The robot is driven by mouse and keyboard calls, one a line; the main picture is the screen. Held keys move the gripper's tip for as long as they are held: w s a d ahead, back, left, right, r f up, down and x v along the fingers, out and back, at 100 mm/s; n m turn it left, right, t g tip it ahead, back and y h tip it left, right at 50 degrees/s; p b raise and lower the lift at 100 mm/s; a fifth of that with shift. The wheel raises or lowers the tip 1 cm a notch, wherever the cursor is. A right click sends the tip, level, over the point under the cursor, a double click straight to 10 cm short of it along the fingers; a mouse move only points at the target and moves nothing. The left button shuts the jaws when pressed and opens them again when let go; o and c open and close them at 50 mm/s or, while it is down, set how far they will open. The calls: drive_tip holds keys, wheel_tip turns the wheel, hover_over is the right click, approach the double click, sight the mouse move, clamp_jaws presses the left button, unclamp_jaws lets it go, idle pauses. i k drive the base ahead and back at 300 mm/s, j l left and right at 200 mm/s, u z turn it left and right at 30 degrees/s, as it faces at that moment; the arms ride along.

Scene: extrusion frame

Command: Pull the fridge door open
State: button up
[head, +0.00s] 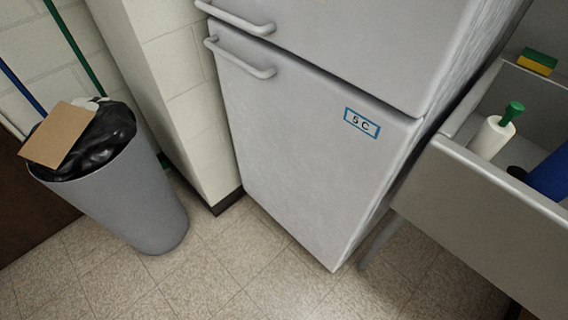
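A light grey two-door fridge stands in the middle of the head view. Its lower door (290,150) is shut and carries a blue-edged "5 C" label (362,122). A horizontal bar handle (240,60) sits at the top left of the lower door. The upper door (350,40) is also shut, with a similar handle (235,18) just above, at its lower left. The top of the fridge is out of the frame. My gripper is not in view.
A grey bin (125,200) with a black bag and cardboard (58,135) stands left, beside a white wall pillar (185,100). A sink (480,220) holding bottles stands close at right. The tiled floor (250,270) in front is clear.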

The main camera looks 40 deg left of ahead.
sight(318, 151)
drive_tip(key=i+j+u, duration=0.1)
drive_tip(key=i+u, duration=0.5)
drive_tip(key=u, duration=0.15)
drive_tip(key=i+u, duration=0.4)
drive_tip(key=k+l, duration=0.05)
drive_tip(key=k, duration=0.05)
